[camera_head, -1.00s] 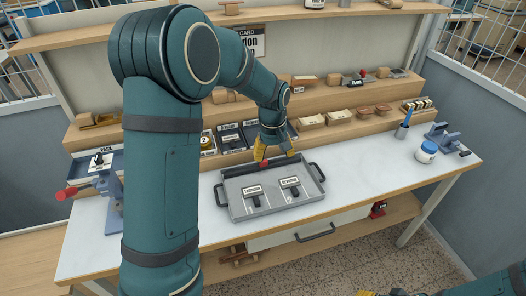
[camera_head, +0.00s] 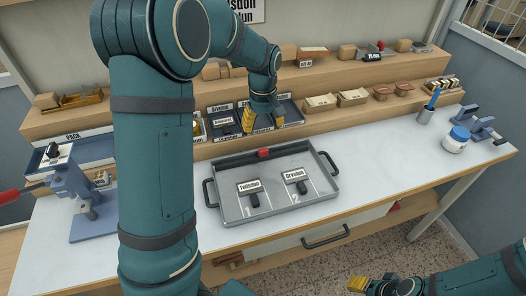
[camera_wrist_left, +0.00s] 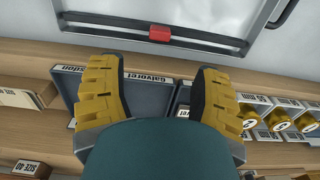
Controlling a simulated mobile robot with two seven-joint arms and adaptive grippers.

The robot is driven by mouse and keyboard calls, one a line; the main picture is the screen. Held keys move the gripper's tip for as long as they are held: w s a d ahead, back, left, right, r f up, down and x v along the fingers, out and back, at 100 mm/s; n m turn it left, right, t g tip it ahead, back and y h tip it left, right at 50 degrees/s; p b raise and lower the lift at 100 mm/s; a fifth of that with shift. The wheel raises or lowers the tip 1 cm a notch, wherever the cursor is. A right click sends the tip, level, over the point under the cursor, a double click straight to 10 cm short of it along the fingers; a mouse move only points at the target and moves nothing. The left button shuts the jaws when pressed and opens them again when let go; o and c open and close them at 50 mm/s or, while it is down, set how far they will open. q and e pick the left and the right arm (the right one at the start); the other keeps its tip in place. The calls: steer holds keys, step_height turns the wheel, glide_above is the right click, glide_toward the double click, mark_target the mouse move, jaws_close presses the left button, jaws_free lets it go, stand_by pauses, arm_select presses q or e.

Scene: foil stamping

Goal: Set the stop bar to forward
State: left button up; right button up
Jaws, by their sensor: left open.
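A grey tray (camera_head: 229,210) with black side handles lies on the white bench. A dark bar (camera_head: 238,160) with a red block (camera_head: 263,153) runs along its far side; I take it for the stop bar. It also shows at the top of the left wrist view (camera_wrist_left: 200,41). My left gripper (camera_head: 264,118) is open and empty beyond the tray's far edge, above the shelf compartments. In the left wrist view its yellow fingers (camera_wrist_left: 157,95) are spread, apart from the bar. My right gripper (camera_head: 372,286) is at the bottom edge, partly cut off.
Two labelled tools, Tollsdun (camera_head: 249,186) and Dresdun (camera_head: 294,175), lie in the tray. A blue press (camera_head: 75,190) stands at left. A white jar (camera_head: 456,139) and blue clamp (camera_head: 482,122) are at right.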

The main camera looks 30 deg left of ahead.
mark_target(263, 149)
arm_select(q)
step_height(263, 149, down, 11)
steer(key=shift+r+b, duration=0.2)
steer(key=shift+b, duration=1)
jaws_close()
